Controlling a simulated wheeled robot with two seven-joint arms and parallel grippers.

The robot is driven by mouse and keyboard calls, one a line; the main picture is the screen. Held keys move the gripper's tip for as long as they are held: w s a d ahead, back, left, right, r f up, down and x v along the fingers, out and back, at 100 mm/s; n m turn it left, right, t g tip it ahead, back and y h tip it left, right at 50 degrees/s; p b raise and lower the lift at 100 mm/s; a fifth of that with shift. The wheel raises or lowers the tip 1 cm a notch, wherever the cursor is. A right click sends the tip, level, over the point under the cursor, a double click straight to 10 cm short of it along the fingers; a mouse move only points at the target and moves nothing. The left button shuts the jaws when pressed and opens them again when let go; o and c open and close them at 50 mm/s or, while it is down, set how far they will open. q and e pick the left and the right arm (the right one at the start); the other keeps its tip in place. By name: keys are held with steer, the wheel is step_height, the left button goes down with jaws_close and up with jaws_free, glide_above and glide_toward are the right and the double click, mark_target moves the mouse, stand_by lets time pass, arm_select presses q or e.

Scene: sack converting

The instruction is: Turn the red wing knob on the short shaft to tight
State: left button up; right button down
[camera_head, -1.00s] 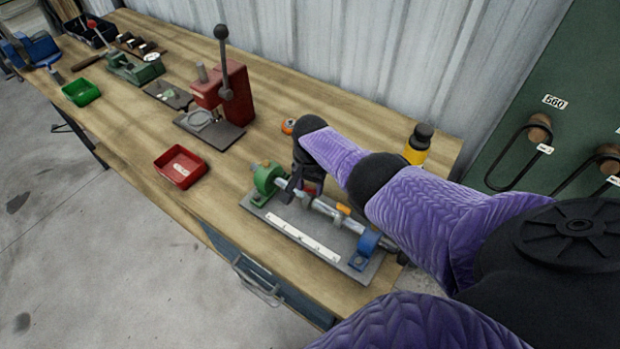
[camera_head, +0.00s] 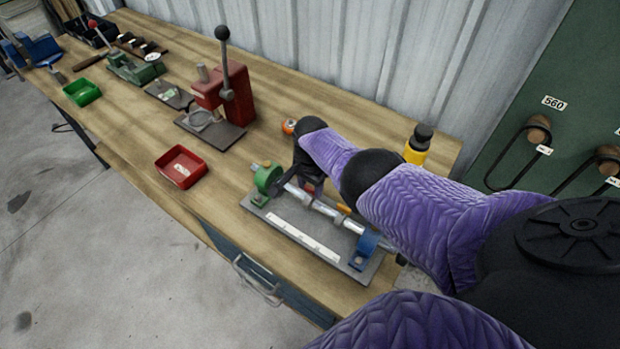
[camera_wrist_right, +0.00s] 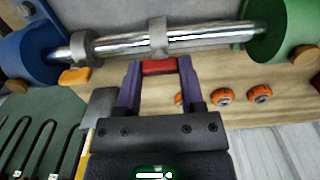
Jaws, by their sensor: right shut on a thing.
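The short shaft (camera_wrist_right: 195,37) is a shiny metal bar held between a green bearing block (camera_wrist_right: 290,30) and a blue bearing block (camera_wrist_right: 25,52) in the right wrist view. In the head view the shaft (camera_head: 326,208) lies across a grey base plate. The red wing knob (camera_wrist_right: 159,66) shows just below the collar on the shaft. My right gripper (camera_wrist_right: 158,72) is shut on the red knob, one finger on each side of it. In the head view my right gripper (camera_head: 304,184) is at the shaft near the green block, largely hiding the knob. My left gripper is not in view.
A red tray (camera_head: 181,167) and a red press (camera_head: 228,95) stand left of the fixture. A yellow bottle with a black top (camera_head: 418,145) stands behind my right arm. Several orange round parts (camera_wrist_right: 225,96) lie near the gripper.

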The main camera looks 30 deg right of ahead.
mark_target(311, 188)
steer(key=shift+c, duration=1)
jaws_free()
step_height(311, 188, up, 10)
steer(key=p, duration=0.7)
steer(key=shift+p, duration=0.4)
